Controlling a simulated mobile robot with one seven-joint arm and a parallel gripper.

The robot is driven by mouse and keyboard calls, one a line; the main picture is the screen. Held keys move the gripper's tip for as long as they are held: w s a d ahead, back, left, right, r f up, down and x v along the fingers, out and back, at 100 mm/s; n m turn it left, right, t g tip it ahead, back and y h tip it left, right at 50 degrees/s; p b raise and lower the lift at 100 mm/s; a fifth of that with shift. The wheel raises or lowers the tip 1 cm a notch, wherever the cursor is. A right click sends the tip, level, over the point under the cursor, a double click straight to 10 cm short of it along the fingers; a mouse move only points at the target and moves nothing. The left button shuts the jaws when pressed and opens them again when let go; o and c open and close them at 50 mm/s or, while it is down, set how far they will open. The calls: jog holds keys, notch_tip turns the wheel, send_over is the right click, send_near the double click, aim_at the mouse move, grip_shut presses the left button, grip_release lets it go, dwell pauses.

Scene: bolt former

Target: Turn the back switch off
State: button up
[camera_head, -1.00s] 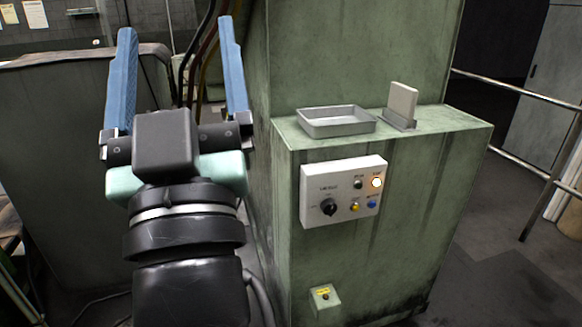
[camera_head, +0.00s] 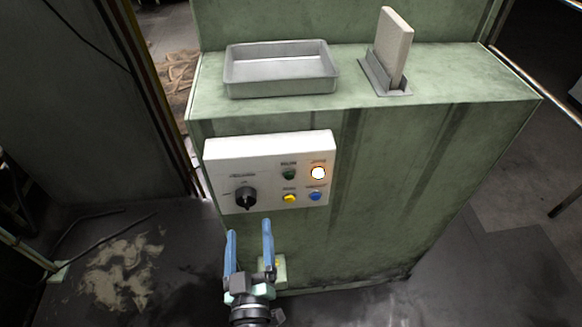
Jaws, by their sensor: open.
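A white control panel (camera_head: 225,152) is on the front of the green machine cabinet.
A metal tray (camera_head: 282,88) and a pale block in a metal holder (camera_head: 385,78) stand on the cabinet ledge (camera_head: 450,85). A metal railing (camera_head: 530,83) runs at the right. Cables (camera_head: 95,215) lie on the floor at the left.

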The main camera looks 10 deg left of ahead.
aim_at(246, 205)
jog(key=b+x, duration=0.4)
jog(key=x, duration=0.1)
jog(key=f+b+x, duration=0.1)
jog(key=b+x, duration=0.1)
jog(key=x, duration=0.1)
jog(key=shift+a+b, duration=0.25)
jog(key=shift+b, duration=0.15)
jog(key=m, duration=0.5)
jog(key=shift+s+d+r, duration=0.1)
jog(key=shift+s+r, duration=0.05)
jog(key=shift+m+b, duration=0.75)
jog(key=shift+m, duration=0.15)
jog(key=m, duration=0.4)
jog(key=shift+r, duration=0.1)
